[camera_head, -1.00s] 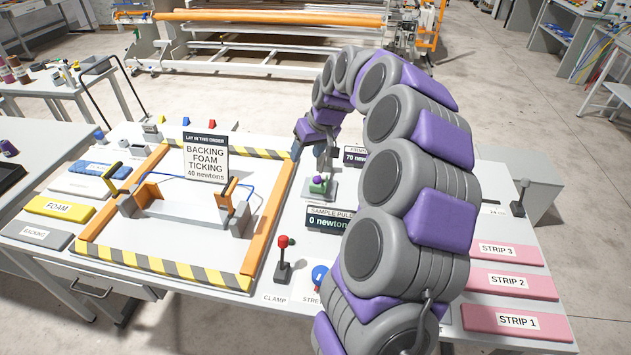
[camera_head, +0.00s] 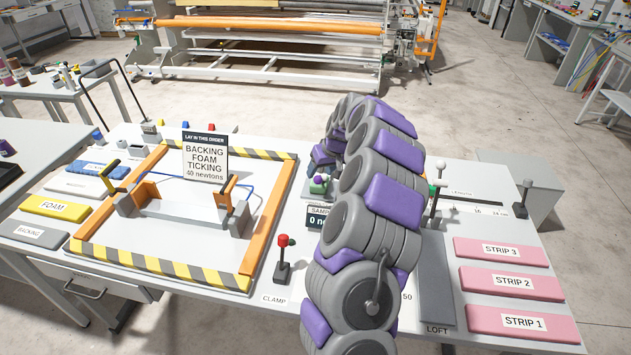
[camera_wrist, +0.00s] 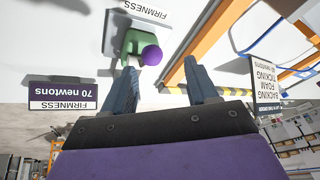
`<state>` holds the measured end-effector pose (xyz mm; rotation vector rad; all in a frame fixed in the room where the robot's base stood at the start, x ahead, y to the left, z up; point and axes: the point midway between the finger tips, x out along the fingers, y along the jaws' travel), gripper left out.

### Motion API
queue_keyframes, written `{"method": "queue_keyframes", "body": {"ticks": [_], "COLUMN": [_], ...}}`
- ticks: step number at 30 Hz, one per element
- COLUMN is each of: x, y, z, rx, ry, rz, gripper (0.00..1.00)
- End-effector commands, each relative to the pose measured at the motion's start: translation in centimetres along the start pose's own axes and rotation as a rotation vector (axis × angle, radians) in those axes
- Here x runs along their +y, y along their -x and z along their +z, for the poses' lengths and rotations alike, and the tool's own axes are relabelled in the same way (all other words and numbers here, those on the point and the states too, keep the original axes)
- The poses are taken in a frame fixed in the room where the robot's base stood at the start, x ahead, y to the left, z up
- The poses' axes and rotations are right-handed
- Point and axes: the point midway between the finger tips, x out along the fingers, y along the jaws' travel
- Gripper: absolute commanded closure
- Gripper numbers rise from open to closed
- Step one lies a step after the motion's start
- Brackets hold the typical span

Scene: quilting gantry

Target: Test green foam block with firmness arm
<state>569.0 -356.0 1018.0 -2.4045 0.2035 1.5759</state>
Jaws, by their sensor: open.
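A green piece (camera_wrist: 133,42) with a purple ball (camera_wrist: 151,56) stands at a plate labelled FIRMNESS (camera_wrist: 146,10) in the wrist view. In the head view, the green piece (camera_head: 318,187) sits on a grey stand left of my arm. I cannot tell whether it is the foam block or part of the firmness arm. A sign (camera_wrist: 63,95) reads FIRMNESS, 70 newtons. My gripper (camera_wrist: 160,68) is open and empty, its fingertips close to the purple ball in the picture; contact cannot be told.
A striped frame (camera_head: 165,267) with orange rails and an order sign (camera_head: 205,160) fills the left of the table. A red-knobbed CLAMP lever (camera_head: 283,258) stands in front. Pink strips (camera_head: 498,251) lie right, beside a grey LOFT pad (camera_head: 436,280) and a white-knobbed lever (camera_head: 437,190).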

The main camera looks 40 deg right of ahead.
Motion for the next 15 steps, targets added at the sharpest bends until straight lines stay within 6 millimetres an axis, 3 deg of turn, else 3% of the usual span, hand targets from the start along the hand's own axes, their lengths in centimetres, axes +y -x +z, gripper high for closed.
{"method": "queue_keyframes", "body": {"ticks": [1,6,15], "x": [0.4,0.0,-0.8], "y": [-1.3,-3.6,-4.9], "z": [0.1,0.0,0.1], "rx": [-0.002,0.002,0.003], "ry": [-0.002,0.000,0.003], "rz": [0.001,0.004,0.010], "gripper": [0.42,0.42,0.42]}}
